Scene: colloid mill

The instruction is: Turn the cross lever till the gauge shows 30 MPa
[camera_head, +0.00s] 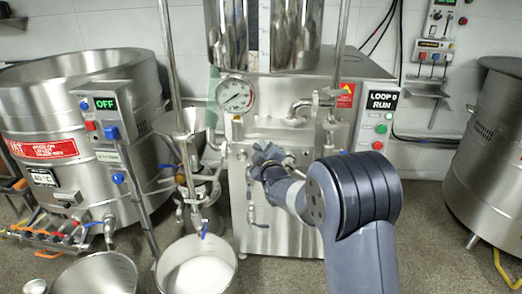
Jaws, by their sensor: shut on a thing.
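The round pressure gauge (235,95) has a white dial and a metal rim, and sits on the front of the steel mill. Its needle is too small to read to a value. My gripper (262,155) is below and to the right of the gauge, at the front of the mill, and is shut on what is likely the cross lever. My gripper's jaws and wrist hide most of the lever, so its arms and angle cannot be made out.
A steel vat (150,85) with an OFF panel stands at the left, and another vat (490,150) at the right. A white-filled bucket (232,270) and an open steel bowl (125,270) stand in front. A LOOP 0 RUN sign (383,100) is right of the mill.

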